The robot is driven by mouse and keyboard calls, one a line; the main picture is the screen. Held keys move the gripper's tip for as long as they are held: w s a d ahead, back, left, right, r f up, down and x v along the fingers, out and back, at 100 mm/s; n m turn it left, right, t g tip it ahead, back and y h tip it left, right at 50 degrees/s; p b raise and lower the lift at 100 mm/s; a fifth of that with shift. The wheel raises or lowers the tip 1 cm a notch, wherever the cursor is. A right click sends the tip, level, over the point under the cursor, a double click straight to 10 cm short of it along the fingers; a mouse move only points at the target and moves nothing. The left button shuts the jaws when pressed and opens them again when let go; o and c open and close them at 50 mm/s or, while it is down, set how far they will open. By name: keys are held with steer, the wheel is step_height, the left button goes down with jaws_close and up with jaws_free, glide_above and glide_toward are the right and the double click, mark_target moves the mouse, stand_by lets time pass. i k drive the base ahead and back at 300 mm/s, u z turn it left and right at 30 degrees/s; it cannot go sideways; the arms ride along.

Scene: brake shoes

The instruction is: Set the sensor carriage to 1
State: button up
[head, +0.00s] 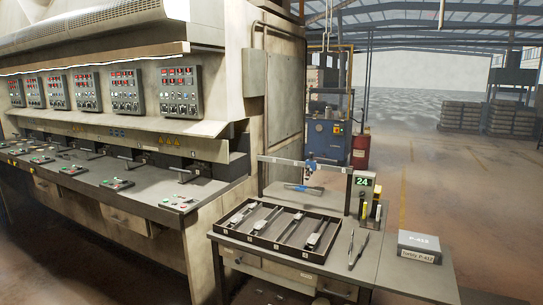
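A light grey rail (335,167) on posts spans the back of the small table. Any position marks on the rail are too small to read. A dark display at the rail's right end reads 24 in green (362,182). My gripper is not in view.
A dark divided tray (262,252) with several metal parts lies on the table (400,280). Tongs or a similar tool (358,249) lie right of it. A long machine bench (110,175) stands left. Open floor lies right.

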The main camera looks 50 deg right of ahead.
mark_target(311, 164)
steer(key=z, duration=0.15)
steer(key=i, duration=0.95)
steer(key=z, duration=0.9)
steer(key=i, duration=0.9)
steer(key=z, duration=0.9)
